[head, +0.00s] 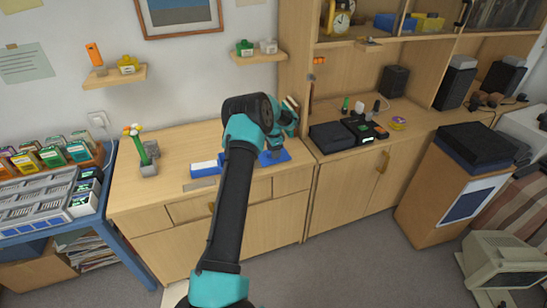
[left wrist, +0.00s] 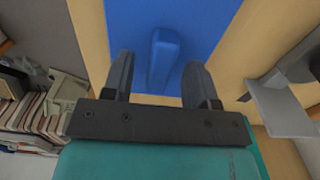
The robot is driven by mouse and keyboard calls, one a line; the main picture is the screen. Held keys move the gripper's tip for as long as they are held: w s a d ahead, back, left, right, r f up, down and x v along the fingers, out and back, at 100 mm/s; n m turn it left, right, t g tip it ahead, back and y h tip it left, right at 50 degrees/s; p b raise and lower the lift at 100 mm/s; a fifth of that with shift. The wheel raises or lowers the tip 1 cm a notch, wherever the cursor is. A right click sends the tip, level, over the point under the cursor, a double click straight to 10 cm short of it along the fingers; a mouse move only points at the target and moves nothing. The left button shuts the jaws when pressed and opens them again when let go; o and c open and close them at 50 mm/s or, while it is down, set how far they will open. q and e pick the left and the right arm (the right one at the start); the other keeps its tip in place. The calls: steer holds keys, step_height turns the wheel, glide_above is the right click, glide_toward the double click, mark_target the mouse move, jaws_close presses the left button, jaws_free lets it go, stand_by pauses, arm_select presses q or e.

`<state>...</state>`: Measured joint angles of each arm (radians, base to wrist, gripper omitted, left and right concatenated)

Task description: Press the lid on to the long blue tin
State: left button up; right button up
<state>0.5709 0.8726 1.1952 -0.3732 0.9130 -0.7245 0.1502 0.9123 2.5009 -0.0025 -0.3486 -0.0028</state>
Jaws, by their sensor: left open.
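A long blue box (head: 206,170) with a white patch on it, which looks like the tin, lies on the wooden desk left of my left arm. A flat blue piece (head: 282,156), which looks like the lid, lies on the desk under my left gripper (head: 274,151). In the left wrist view, the blue surface (left wrist: 215,30) carries a raised blue bar (left wrist: 163,58). My left gripper (left wrist: 160,72) is open, with one finger to each side of the bar. Contact cannot be told. My right gripper is not in view.
A green and yellow flower-like item (head: 139,146) in a grey block stands at the desk's left. Black boxes (head: 340,136) stand on the cabinet to the right. A blue table (head: 92,226) holds a grey rack at left. The desk front is mostly clear.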

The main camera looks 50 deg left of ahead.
arm_select(q)
jaws_close()
stand_by(0.4)
steer(key=shift+r, duration=0.1)
steer(key=shift+r, duration=0.8)
step_height(320, 180, up, 2)
steer(key=shift+r, duration=0.1)
steer(key=s+d+r, duration=0.1)
steer(key=s+d, duration=0.9)
steer(key=d, duration=0.2)
steer(key=shift+s, duration=0.3)
